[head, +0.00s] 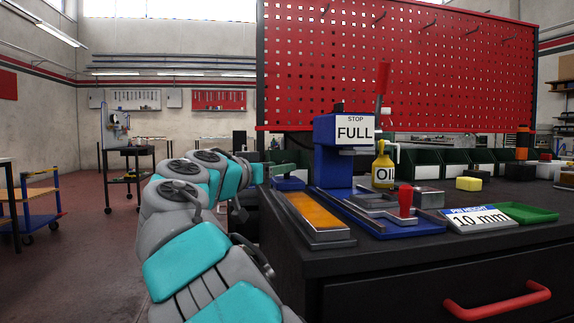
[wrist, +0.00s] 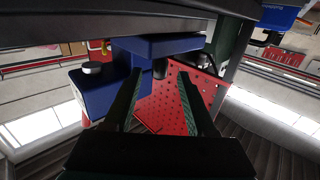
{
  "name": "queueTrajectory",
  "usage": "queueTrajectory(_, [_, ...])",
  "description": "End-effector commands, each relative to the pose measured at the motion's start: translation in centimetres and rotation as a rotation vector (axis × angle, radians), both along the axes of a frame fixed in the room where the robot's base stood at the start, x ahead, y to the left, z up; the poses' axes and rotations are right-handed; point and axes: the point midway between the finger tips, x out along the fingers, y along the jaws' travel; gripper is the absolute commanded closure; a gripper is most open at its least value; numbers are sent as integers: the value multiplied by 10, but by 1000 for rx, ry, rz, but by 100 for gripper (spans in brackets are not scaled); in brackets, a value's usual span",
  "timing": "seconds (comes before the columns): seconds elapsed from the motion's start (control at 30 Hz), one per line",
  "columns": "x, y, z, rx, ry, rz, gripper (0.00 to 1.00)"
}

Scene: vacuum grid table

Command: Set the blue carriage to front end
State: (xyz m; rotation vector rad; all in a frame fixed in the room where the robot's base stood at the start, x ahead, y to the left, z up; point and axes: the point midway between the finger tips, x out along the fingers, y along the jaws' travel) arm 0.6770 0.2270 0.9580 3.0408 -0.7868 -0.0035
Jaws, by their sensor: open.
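The blue carriage (head: 288,184) sits at the far end of a low grey rail with an orange strip (head: 316,211) on the dark bench. A blue block (wrist: 158,46), which looks like the carriage, is beyond the fingertips. I cannot tell whether they touch it.
A blue press (head: 333,160) with a "STOP FULL" sign stands right of the rail; it also shows in the wrist view (wrist: 95,95). A red-knobbed fixture (head: 405,202), an oil bottle (head: 384,168) and a green tray (head: 527,212) are further right. A red pegboard (head: 400,65) rises behind.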

Motion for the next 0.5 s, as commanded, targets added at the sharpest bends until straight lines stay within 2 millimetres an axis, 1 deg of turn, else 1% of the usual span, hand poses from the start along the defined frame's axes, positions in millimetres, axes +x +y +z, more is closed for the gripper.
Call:
queueTrajectory(0.03, [8,-4,-1,1,3,-1,44])
queueTrajectory(0.1, [16,-9,0,1,2,-1,44])
queueTrajectory(0.23, [29,-16,1,1,0,1,44])
queueTrajectory(0.33, [34,-19,1,0,-1,1,44])
queueTrajectory(0.5, [36,-20,1,-1,-2,1,44])
